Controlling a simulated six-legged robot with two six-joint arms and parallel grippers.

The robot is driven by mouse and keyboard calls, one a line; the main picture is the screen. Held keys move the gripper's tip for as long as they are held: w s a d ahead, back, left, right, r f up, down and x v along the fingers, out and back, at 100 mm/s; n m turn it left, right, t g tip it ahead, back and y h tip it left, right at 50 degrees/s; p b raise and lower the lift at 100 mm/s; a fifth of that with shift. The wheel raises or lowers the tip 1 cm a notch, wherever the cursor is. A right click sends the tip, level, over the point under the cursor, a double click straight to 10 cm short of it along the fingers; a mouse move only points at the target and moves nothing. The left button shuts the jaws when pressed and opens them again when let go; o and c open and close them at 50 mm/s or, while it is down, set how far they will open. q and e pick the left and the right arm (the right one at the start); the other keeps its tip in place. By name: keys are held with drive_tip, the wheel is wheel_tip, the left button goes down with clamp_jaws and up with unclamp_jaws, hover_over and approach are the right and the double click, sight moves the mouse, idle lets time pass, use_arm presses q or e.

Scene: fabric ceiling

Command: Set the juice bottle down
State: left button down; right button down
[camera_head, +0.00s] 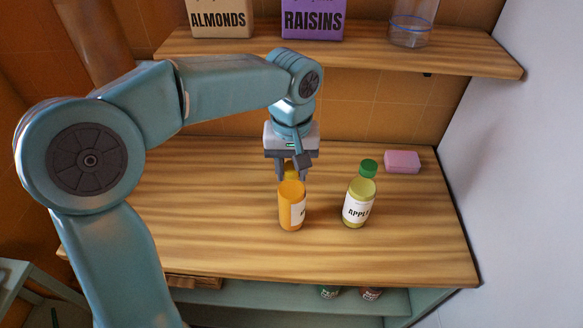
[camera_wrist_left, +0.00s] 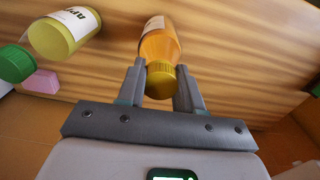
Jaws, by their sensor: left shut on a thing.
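The orange juice bottle (camera_head: 289,207) has a yellow cap and a white label. It is upright at the wooden counter (camera_head: 210,240), left of the apple juice bottle; whether its base touches the wood I cannot tell. My left gripper (camera_head: 293,172) comes down from above and is shut on the bottle at its cap and neck. In the left wrist view the yellow cap (camera_wrist_left: 161,80) sits between the two fingers (camera_wrist_left: 160,88). My right gripper is in neither view.
An apple juice bottle (camera_head: 358,203) with a green cap stands close to the right. A pink sponge-like block (camera_head: 402,162) lies behind it. A shelf (camera_head: 370,52) above holds an almonds box (camera_head: 221,18), a raisins box (camera_head: 313,20) and a clear jar (camera_head: 411,24). The counter's left is clear.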

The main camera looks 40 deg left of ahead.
use_arm(q)
drive_tip(key=shift+s, duration=0.15)
drive_tip(key=shift+f, duration=0.1)
drive_tip(key=c, duration=0.9)
unclamp_jaws()
drive_tip(key=shift+o, duration=0.8)
